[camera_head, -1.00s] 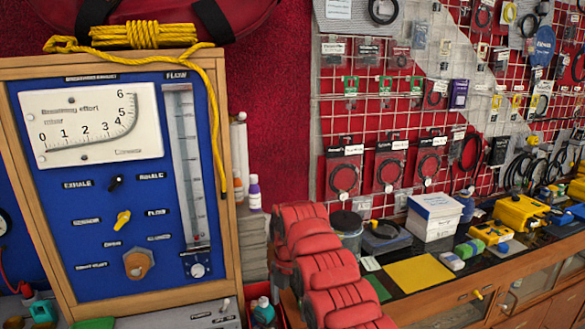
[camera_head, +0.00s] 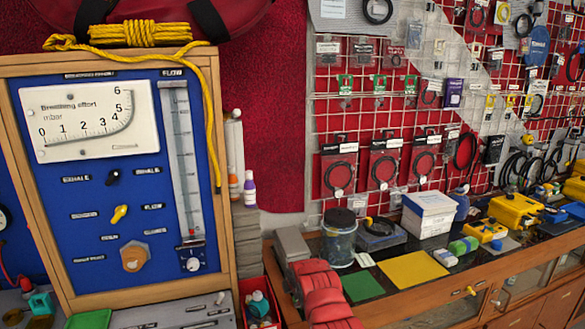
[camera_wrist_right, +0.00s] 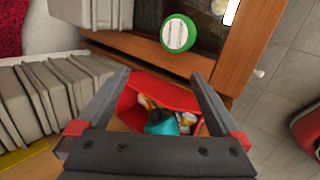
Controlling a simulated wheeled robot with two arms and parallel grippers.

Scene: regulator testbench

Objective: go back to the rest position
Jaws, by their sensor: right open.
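My right gripper (camera_wrist_right: 157,76) shows in the right wrist view, with its two dark fingers spread apart. It is open, with nothing between the fingers. Beyond it is a red bin (camera_wrist_right: 188,92) with a teal bottle (camera_wrist_right: 162,122) and other small items inside; the bin does not appear to be gripped. The same bin shows at the bottom of the head view (camera_head: 275,299). In the head view a red ribbed shape (camera_head: 325,297) stands by the bench edge; no gripper fingers can be made out there. My left gripper is not in view.
The blue test panel (camera_head: 95,225) stands at left. The wooden bench (camera_head: 440,292) at right holds a jar (camera_head: 339,244), a white box (camera_head: 428,217) and yellow cases (camera_head: 515,211). Grey binders (camera_wrist_right: 40,95) and a green-lidded container (camera_wrist_right: 178,32) show in the wrist view.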

